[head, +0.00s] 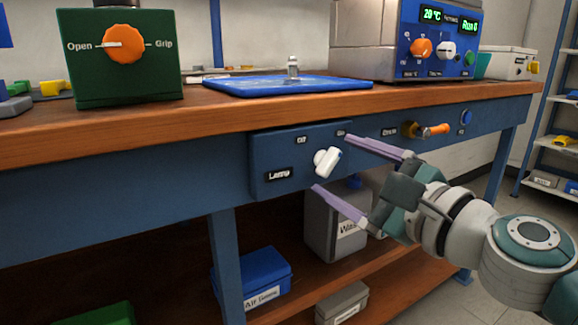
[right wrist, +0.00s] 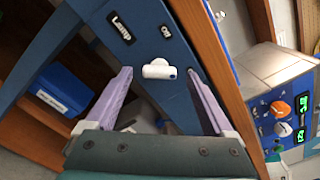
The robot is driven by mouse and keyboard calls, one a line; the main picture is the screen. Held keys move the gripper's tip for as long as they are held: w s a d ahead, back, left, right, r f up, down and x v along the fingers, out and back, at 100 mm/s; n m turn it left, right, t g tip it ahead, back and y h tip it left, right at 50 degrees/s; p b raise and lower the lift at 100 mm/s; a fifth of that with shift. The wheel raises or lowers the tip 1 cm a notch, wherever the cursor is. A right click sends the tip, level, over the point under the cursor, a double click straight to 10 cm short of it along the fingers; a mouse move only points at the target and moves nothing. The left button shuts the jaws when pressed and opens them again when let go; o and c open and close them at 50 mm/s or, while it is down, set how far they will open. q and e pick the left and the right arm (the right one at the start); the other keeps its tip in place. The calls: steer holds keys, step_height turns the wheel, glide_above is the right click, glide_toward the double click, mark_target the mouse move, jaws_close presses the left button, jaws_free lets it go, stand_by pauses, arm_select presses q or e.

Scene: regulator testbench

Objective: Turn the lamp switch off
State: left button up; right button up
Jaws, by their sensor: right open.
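The lamp switch is a white rotary knob (head: 327,161) on a blue panel (head: 262,150) under the bench's front edge, with "Lamp", "Off" and "On" labels. Its bar is tilted, with its upper end leaning up and right, towards the "On" label. My right gripper (head: 331,163) is open in front of the panel, its lilac fingers apart, one above and one below the knob in the head view. In the right wrist view, the knob (right wrist: 159,70) sits between the fingertips, with gaps at both sides. My left gripper is not in view.
An orange-handled valve (head: 434,129) and a blue button (head: 466,117) sit further right on the bench front. The wooden bench edge (head: 215,118) runs just above the panel. A grey container (head: 333,222) and a blue box (head: 258,272) stand on the lower shelf.

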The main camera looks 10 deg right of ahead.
steer(key=shift+x, duration=0.9)
steer(key=c, duration=1.4)
